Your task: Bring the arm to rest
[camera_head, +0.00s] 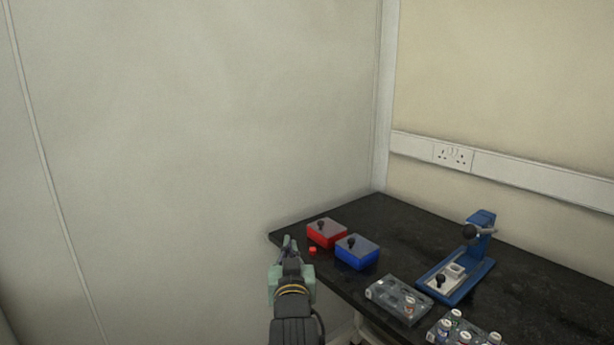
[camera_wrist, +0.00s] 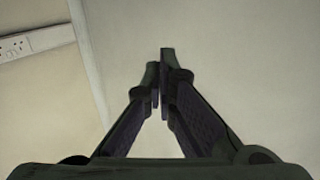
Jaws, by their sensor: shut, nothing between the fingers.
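My gripper (camera_head: 290,244) is at the left edge of the black table in the head view, at the end of my raised arm. In the wrist view my gripper (camera_wrist: 160,80) has its two dark fingers together at the tips, with nothing between them. Behind the fingers the wrist view shows only plain wall and, at the upper left, part of a wall socket strip (camera_wrist: 30,44).
The black table (camera_head: 390,225) carries a red box (camera_head: 326,236), a blue box (camera_head: 357,257), a small red piece (camera_head: 312,250), a blue press (camera_head: 480,240), and two clear trays (camera_head: 385,293) with items at the front. The space left of the table is clear.

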